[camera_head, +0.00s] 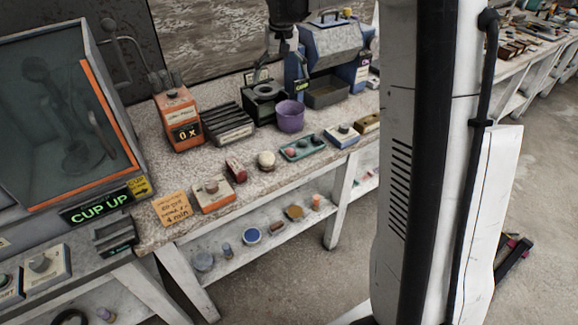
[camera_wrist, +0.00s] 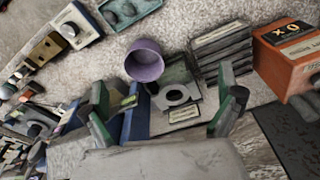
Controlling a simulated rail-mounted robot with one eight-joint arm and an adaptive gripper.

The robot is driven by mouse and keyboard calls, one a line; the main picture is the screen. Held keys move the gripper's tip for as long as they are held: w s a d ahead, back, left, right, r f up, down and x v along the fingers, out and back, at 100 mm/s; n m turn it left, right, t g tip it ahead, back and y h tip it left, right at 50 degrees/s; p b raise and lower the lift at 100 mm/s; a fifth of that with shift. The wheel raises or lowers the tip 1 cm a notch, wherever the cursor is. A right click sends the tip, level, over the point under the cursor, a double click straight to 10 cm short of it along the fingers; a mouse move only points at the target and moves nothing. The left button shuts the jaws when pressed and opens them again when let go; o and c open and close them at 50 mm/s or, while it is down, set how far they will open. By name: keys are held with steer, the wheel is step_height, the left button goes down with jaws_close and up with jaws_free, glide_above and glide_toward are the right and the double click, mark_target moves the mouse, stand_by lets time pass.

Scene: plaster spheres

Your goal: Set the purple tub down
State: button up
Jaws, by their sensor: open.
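The purple tub (camera_head: 290,117) is upright on the speckled bench, just right of and in front of a dark square stand with a round opening. In the wrist view the tub (camera_wrist: 145,66) is above the gap between my fingers, its open mouth showing an empty inside. My gripper (camera_head: 281,50) is above and behind the tub, apart from it. In the wrist view its two fingers (camera_wrist: 166,106) are spread wide with nothing held between them.
The dark stand (camera_head: 264,90), a ribbed rack (camera_head: 228,124) and an orange box (camera_head: 178,118) are left of the tub. A blue-grey machine (camera_head: 335,48) with a tray (camera_head: 326,93) is to its right. A green tray (camera_head: 303,147) is in front.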

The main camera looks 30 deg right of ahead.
steer(key=s+a+r+t, duration=0.1)
steer(key=s+a+r, duration=0.15)
steer(key=s, duration=0.35)
steer(key=s+a+r+n+t, duration=0.1)
steer(key=s+a, duration=0.3)
steer(key=s, duration=0.2)
steer(key=s+a+r+t, duration=0.1)
steer(key=s+a+r, duration=0.15)
steer(key=s, duration=0.45)
steer(key=s+a+f+t, duration=0.1)
steer(key=s+a+f, duration=0.2)
steer(key=s, duration=0.5)
steer(key=s+a+f+n+t, duration=0.1)
steer(key=s+a+f, duration=0.2)
steer(key=s, duration=0.4)
steer(key=shift+s+f+t, duration=0.3)
steer(key=shift+s+f, duration=0.05)
